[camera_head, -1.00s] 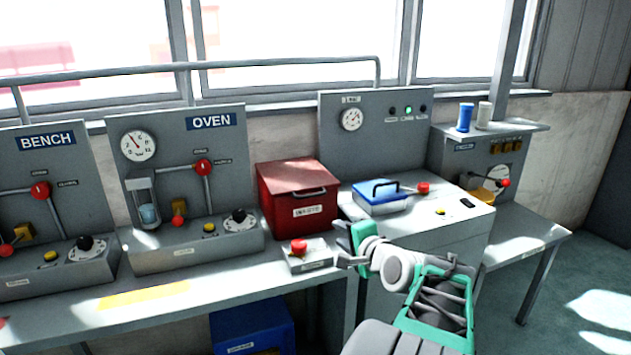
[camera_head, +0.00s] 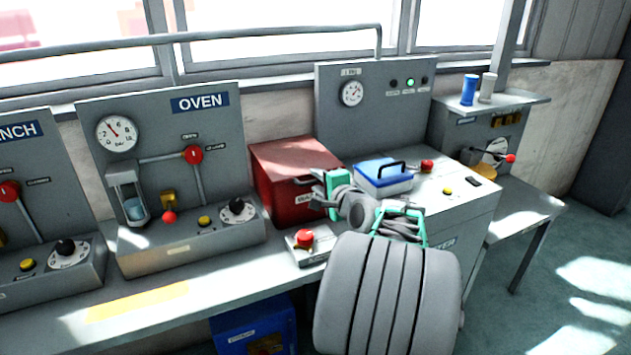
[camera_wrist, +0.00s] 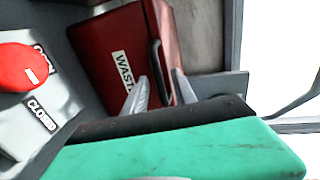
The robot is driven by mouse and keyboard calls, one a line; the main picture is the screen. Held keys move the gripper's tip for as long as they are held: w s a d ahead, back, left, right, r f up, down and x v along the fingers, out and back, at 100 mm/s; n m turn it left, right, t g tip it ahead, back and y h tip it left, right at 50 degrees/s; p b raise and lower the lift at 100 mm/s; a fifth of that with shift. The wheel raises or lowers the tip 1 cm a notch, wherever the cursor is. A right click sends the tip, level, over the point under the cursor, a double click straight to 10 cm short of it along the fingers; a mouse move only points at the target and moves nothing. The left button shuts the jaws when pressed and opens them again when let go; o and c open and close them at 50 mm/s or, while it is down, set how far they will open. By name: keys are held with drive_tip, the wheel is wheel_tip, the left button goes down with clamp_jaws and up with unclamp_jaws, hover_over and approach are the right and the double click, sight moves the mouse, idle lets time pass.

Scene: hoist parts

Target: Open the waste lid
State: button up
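The waste box is a red metal box (camera_head: 281,200) on the bench, with its red lid (camera_head: 292,155) down. In the wrist view the box's front (camera_wrist: 110,75) carries a white label with WAST readable, and a dark bar handle (camera_wrist: 155,65) shows beside it. My gripper (camera_head: 318,190) is at the front right of the box, level with the handle. In the wrist view my gripper's two silver fingertips (camera_wrist: 161,76) stand apart, with the handle's lower part between them. I cannot tell whether either finger touches it. My arm hides part of the box's front.
The oven panel (camera_head: 160,120) is to the left. A red knob (camera_wrist: 20,68) with OPEN and CLOSED labels fills the wrist view's left.

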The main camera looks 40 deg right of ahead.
drive_tip(key=shift+w+d+f, duration=0.1)
drive_tip(key=shift+w, duration=0.3)
drive_tip(key=shift+c, duration=0.2)
clamp_jaws()
idle(1.0)
